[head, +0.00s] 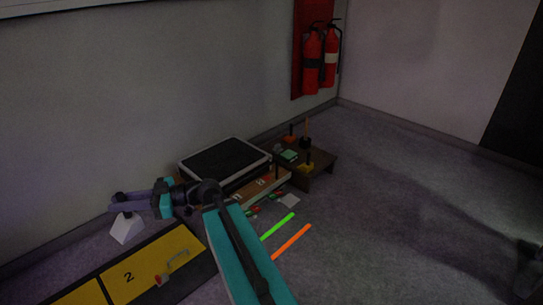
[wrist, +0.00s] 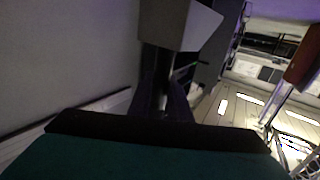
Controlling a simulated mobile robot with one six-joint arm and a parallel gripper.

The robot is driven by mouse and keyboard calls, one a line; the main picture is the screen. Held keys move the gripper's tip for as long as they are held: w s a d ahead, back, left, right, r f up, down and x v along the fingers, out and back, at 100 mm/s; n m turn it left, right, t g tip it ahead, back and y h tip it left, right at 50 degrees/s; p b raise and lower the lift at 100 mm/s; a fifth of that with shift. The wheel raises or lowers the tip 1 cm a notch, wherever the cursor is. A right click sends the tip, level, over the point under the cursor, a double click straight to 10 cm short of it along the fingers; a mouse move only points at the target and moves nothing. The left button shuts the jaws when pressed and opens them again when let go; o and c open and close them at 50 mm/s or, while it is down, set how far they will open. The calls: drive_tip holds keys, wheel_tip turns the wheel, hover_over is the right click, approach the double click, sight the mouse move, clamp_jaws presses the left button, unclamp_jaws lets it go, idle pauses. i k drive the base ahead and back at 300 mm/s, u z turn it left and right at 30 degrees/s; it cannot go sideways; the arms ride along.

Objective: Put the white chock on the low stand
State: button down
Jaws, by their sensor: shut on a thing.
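The white chock (head: 126,229) is a pale wedge-shaped block at the left of the head view. My gripper (head: 121,206) is shut on its upper part, by the wall beyond the yellow panel. The chock also shows grey at the top of the wrist view (wrist: 180,22), at the ends of my dark fingers (wrist: 163,85). I cannot tell whether its underside touches the floor. A low brown stand (head: 319,169) is in the middle distance, right of my gripper. It has short legs and carries several small coloured pieces and upright pegs.
A black-topped box with a pale rim (head: 225,160) stands left of the brown stand. A yellow panel marked 2 (head: 140,273) lies in front with a handled object on it. Green (head: 277,227) and orange (head: 291,242) strips lie on the floor. Open floor is at right.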

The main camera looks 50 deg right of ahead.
sight(319, 158)
drive_tip(key=u, duration=0.35)
drive_tip(key=k, duration=0.1)
drive_tip(key=u, duration=2.3)
drive_tip(key=k, duration=1.45)
drive_tip(key=z, duration=0.05)
